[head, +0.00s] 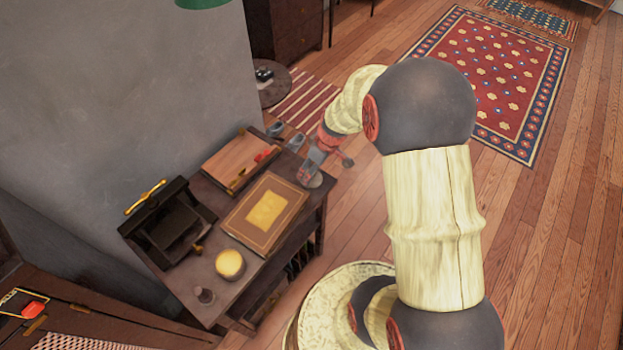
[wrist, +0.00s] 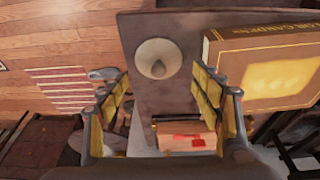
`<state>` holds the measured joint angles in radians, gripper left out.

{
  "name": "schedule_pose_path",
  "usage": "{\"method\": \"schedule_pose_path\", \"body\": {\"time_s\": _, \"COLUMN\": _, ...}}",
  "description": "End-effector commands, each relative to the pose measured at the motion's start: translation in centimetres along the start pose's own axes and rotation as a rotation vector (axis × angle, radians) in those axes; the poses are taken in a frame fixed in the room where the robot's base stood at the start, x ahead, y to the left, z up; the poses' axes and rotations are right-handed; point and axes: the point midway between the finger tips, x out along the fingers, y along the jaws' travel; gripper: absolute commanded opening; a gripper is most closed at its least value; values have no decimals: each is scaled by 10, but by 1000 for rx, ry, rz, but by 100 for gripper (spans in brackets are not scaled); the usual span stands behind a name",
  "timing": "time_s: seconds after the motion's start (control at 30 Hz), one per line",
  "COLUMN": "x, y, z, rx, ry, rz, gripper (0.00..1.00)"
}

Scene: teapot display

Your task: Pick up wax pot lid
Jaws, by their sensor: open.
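A pale round lid with a small knob (wrist: 157,52) lies on the dark table top in the wrist view, just beyond and between my fingertips. It looks like the wax pot lid. My gripper (wrist: 161,78) is open, with yellow-padded fingers either side of the view and nothing between them. In the head view my gripper (head: 314,163) is over the table's right end, and the lid (head: 314,181) shows only partly beneath it. I cannot tell the exact height gap. A round pot with a yellow top (head: 230,263) stands near the table's front left.
A brown book with a yellow panel (head: 265,211) lies close to the lid; it also shows in the wrist view (wrist: 277,72). A wooden box with a red item (head: 238,160) is behind. A dark case (head: 172,224) and a small dark object (head: 204,295) are left.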

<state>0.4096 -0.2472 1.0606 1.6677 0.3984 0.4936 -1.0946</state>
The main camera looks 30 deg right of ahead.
Motion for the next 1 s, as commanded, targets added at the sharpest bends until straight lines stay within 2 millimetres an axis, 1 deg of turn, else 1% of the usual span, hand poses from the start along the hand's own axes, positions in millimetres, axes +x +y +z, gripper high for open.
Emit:
{"method": "schedule_pose_path", "body": {"time_s": 0.03, "x": 8, "y": 0, "z": 1, "rx": 0, "ry": -2, "rz": -2, "gripper": 65}}
{"method": "schedule_pose_path", "body": {"time_s": 0.2, "x": 34, "y": 2, "z": 2, "rx": -1, "ry": -3, "rz": -3, "gripper": 65}}
{"method": "schedule_pose_path", "body": {"time_s": 0.3, "x": 44, "y": 2, "z": 1, "rx": -1, "ry": -1, "rz": -1, "gripper": 65}}
{"method": "schedule_pose_path", "body": {"time_s": 0.57, "x": 45, "y": 2, "z": 0, "rx": 0, "ry": 0, "rz": 0, "gripper": 64}}
{"method": "schedule_pose_path", "body": {"time_s": 1.0, "x": 45, "y": 2, "z": 1, "rx": 1, "ry": -1, "rz": -1, "gripper": 39}}
